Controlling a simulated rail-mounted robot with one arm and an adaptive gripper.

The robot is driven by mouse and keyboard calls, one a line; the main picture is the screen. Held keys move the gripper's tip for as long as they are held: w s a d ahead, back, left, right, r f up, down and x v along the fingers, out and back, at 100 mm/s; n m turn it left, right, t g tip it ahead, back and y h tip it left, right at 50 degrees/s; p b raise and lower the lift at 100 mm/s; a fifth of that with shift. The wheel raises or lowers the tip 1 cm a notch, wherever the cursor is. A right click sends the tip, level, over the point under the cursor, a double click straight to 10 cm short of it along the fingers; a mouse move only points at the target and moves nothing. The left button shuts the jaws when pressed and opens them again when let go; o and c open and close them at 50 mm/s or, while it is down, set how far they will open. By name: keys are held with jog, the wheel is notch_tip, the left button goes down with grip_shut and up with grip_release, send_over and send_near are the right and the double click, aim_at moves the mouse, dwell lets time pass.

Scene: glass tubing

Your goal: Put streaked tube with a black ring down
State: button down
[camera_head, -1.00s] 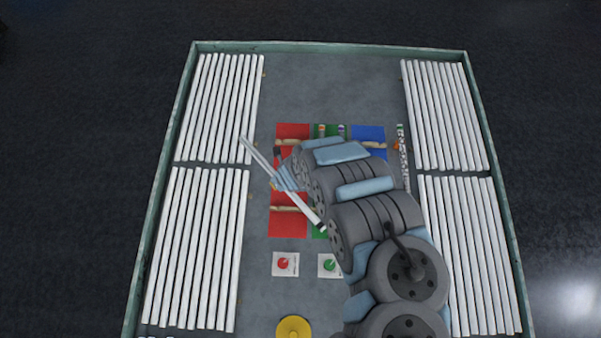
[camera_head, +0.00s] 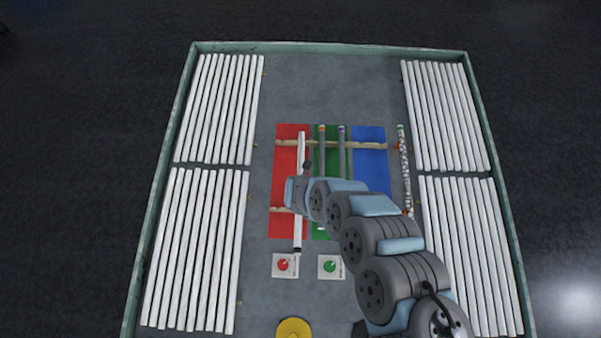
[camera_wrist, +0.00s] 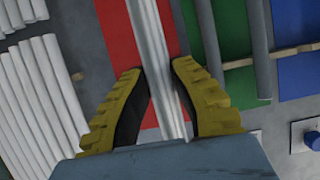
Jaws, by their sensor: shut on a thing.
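The streaked tube (camera_head: 300,149) is long and pale, with a black ring (camera_head: 297,250) near its near end. It lies lengthwise over the red mat (camera_head: 284,175) in the head view, its near end beside the red button. In the wrist view the tube (camera_wrist: 148,30) shows grey streaks along it and runs between the yellow fingers of my gripper (camera_wrist: 158,72), which is shut on it. Whether the tube touches the wooden supports (camera_head: 283,209) cannot be told. My arm hides part of the mats.
A green mat (camera_head: 332,160) with two tubes and a blue mat (camera_head: 370,165) lie to the right. A speckled tube (camera_head: 404,165) lies by the right stacks. Red (camera_head: 283,264) and green (camera_head: 330,266) buttons and a yellow disc (camera_head: 293,329) are nearer. White tubes line both sides.

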aim_at(300, 174)
jog(key=w+f+b, duration=0.1)
jog(key=w+b, duration=0.1)
jog(key=b, duration=0.1)
jog(key=w+f+b, duration=0.1)
jog(key=w+b, duration=0.2)
jog(key=w+f+b, duration=0.2)
jog(key=b, duration=0.1)
jog(key=shift+w, duration=0.25)
jog(key=shift+w+f+b, duration=2.3)
jog(key=shift+f+b, duration=0.1)
jog(key=shift+f, duration=0.15)
jog(key=shift+w+d+f, duration=0.1)
jog(key=shift+f, duration=1.4)
jog(key=shift+f+b, duration=0.6)
jog(key=shift+f, duration=0.05)
jog(key=c, duration=1)
grip_release()
jog(key=shift+c, duration=0.2)
